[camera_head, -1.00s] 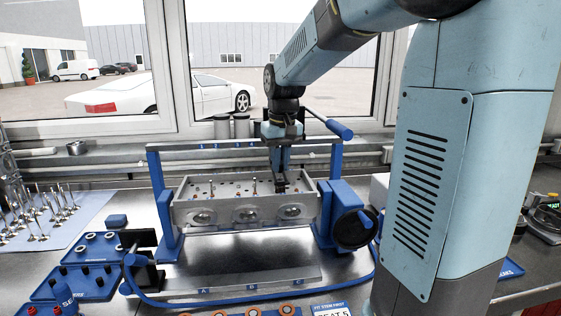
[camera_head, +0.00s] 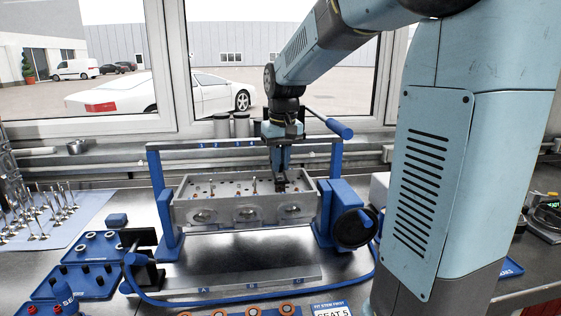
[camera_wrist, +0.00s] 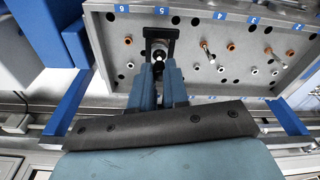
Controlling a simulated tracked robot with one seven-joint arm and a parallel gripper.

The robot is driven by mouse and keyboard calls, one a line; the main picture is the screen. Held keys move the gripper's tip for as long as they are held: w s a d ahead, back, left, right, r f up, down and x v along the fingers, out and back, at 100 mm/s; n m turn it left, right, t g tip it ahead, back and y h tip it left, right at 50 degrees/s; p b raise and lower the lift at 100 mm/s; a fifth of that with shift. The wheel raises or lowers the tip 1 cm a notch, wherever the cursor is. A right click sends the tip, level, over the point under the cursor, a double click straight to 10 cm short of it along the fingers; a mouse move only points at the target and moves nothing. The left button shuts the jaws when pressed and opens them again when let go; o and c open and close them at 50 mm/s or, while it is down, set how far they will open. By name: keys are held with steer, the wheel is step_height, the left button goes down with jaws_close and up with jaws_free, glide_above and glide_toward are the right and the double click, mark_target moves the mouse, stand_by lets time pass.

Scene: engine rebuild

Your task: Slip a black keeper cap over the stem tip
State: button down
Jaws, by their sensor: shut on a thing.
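The grey cylinder head (camera_head: 240,213) sits in a blue stand; its face with holes and small fittings also shows in the wrist view (camera_wrist: 225,73). My gripper (camera_head: 280,187) points down over its right part. In the wrist view my gripper (camera_wrist: 159,52) is shut near the label 5, around a small dark, round part with a pale centre, likely the black keeper cap (camera_wrist: 159,45). The fingers hide most of it, and I cannot tell whether it touches a stem. Another stem (camera_head: 254,186) stands upright to the left. Loose black caps (camera_head: 85,270) sit in the blue tray at left.
A blue tray (camera_head: 100,247) with rings lies at left, beside several upright valves (camera_head: 40,220) on a mat. The stand's blue side posts (camera_head: 160,200) and black handwheel (camera_head: 354,229) flank the head. A "SEAT 5" card (camera_head: 333,311) lies in front.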

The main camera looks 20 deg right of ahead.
steer(key=shift+f, duration=0.75)
steer(key=c, duration=1)
jaws_free()
steer(key=shift+c, duration=0.2)
steer(key=shift+r, duration=0.1)
step_height(320, 180, up, 13)
steer(key=s, duration=0.2)
steer(key=s+f+t, duration=0.2)
steer(key=s+f, duration=0.3)
steer(key=s, duration=0.5)
steer(key=s+f+t, duration=0.2)
steer(key=s+f, duration=0.3)
steer(key=s, duration=0.5)
steer(key=shift+s+f+m, duration=0.25)
steer(key=shift+s+m, duration=0.05)
steer(key=shift+s, duration=0.1)
